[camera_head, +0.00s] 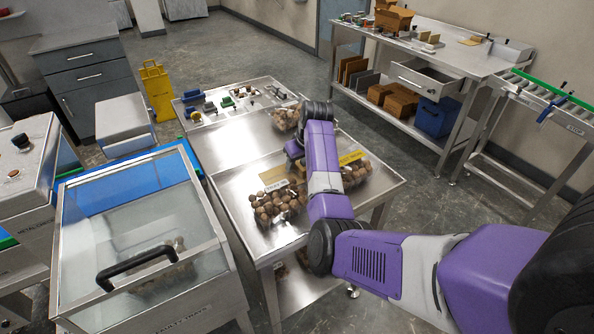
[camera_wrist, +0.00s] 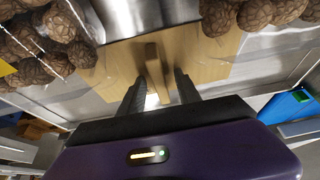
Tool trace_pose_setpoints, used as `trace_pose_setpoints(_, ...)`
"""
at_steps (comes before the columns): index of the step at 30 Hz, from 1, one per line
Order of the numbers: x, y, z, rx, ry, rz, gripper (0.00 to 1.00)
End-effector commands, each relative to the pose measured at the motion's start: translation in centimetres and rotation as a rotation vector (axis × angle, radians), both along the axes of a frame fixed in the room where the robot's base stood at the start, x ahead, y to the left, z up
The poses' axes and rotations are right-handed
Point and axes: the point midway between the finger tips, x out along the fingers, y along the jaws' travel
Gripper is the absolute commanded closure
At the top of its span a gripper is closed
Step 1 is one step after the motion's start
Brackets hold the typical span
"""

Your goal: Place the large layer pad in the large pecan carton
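A flat tan layer pad (camera_wrist: 205,55) with a raised upright tab (camera_wrist: 153,68) fills the middle of the wrist view. In the head view a tan edge (camera_head: 262,165) of it shows between clear trays on the steel table. My gripper (camera_wrist: 160,80) is open, its two dark fingers on either side of the tab with gaps visible.
Clear trays of brown nuts (camera_head: 280,203) and (camera_head: 354,173) flank the pad, with another tray (camera_head: 285,118) behind. More brown cartons (camera_head: 400,101) sit on the far bench's lower shelf beside a blue bin (camera_head: 437,118).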

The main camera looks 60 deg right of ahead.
Motion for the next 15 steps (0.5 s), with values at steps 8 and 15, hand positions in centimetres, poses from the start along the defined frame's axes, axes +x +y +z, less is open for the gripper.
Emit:
trace_pose_setpoints(8,-0.02,0.02,-0.1,0.001,0.001,0.0,0.6)
trace_pose_setpoints(15,-0.02,0.03,-0.24,0.001,0.001,0.0,0.88)
